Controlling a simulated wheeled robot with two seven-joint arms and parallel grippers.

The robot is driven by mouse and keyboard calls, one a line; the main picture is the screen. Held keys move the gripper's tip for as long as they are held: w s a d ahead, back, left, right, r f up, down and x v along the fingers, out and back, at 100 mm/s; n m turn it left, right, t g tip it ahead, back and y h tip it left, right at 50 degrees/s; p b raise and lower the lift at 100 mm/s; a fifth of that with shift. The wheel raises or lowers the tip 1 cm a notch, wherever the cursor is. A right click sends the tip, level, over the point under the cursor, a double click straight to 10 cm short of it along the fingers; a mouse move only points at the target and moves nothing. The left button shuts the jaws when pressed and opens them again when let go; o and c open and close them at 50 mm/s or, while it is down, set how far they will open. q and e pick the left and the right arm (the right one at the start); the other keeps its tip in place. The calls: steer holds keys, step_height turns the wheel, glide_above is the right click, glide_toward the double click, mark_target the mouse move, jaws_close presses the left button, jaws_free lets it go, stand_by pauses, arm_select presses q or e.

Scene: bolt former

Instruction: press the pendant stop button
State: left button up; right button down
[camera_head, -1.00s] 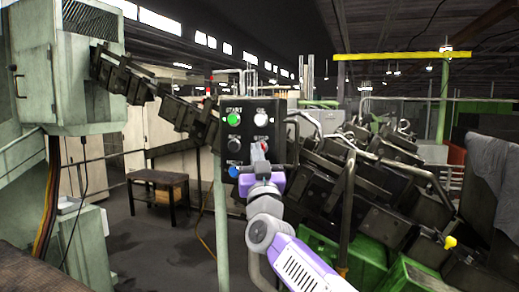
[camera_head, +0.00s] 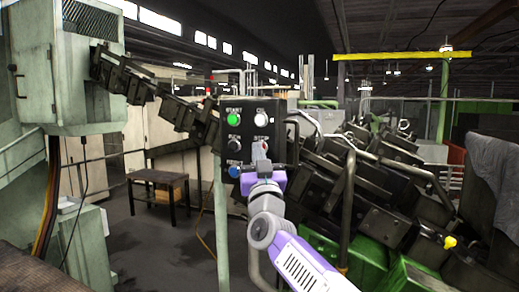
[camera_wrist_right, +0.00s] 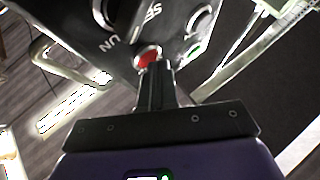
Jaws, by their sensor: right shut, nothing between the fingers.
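The black pendant panel (camera_head: 247,155) stands in the middle of the head view. Its stop button (camera_head: 262,143) is at the middle right, under the STOP label, and mostly hidden behind my gripper. My right gripper (camera_head: 261,158) is shut and empty, its fingertips in front of the stop button. In the right wrist view, the red stop button (camera_wrist_right: 149,56) shows just beyond the tips of my right gripper (camera_wrist_right: 154,70). The tips overlap its lower edge; I cannot tell whether they touch it. My left gripper is not in view.
Close by on the panel are a green start button (camera_head: 234,120), a white button (camera_head: 260,118), a black knob (camera_head: 234,143) and a blue reset button (camera_head: 234,171). Curved metal pipes and dark machinery (camera_head: 390,200) stand right of it. A small table (camera_head: 158,180) stands at left.

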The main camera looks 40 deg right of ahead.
steer(key=shift+a, duration=0.1)
steer(key=shift+s+a, duration=0.4)
steer(key=shift+a, duration=0.25)
steer(key=a, duration=0.1)
steer(key=s+a, duration=0.1)
steer(key=a, duration=0.1)
steer(key=s+a, duration=0.1)
steer(key=shift+s+a, duration=0.15)
steer(key=shift+a, duration=0.05)
stand_by(0.3)
stand_by(0.8)
